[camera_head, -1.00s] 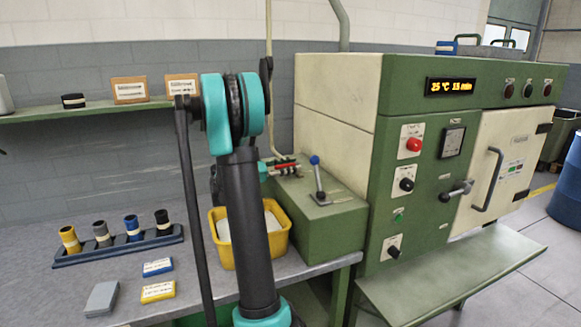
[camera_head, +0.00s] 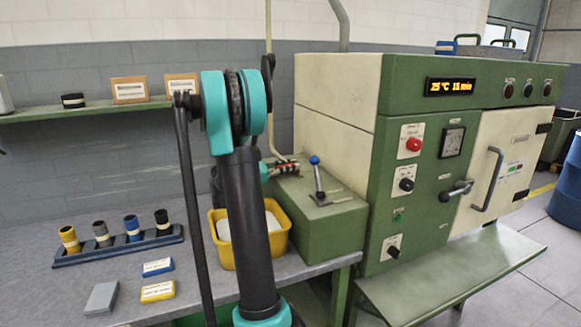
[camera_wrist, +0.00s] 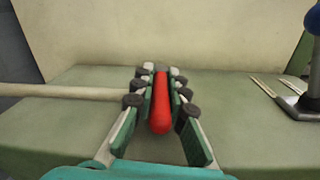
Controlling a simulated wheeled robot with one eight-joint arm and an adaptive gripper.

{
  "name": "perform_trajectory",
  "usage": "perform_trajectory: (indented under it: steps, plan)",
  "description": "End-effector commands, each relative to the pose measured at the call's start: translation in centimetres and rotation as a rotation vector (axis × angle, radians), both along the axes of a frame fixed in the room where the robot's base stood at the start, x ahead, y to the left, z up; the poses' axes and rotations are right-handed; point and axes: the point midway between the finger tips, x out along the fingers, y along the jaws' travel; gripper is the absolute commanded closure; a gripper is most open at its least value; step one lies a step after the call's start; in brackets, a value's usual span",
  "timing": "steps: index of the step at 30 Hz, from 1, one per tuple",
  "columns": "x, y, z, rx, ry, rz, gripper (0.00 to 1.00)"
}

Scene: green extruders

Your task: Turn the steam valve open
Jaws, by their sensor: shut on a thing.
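The steam valve's red lever handle (camera_wrist: 161,105) points toward the camera in the wrist view, above the top of the green block. A pale pipe (camera_wrist: 65,92) runs in from the left to the gripper. My gripper (camera_wrist: 160,93) has its green-padded fingers on both sides of the red handle and is shut on it. The handle's rounded end sticks out between the fingers. The valve body is hidden behind the fingertips. In the head view, the gripper (camera_head: 283,168) and a bit of red show small above the block, partly behind my arm.
A blue-knobbed lever (camera_head: 318,178) stands on the green block (camera_head: 320,220), right of the gripper. The green oven cabinet (camera_head: 345,130) rises behind and to the right. A yellow bin (camera_head: 284,238) sits left of the block. A rack of coloured cylinders (camera_head: 120,249) stands on the bench.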

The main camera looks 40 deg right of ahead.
Motion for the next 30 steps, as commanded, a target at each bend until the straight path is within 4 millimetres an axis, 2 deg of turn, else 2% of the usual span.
perform_trajectory:
  steps: [18, 30]
  plan:
    - [-1.3, -0.1, 0.0, 0.001, 0.000, 0.436, 1.00]
    - [-1.5, -0.1, 0.0, 0.001, 0.000, 0.584, 1.00]
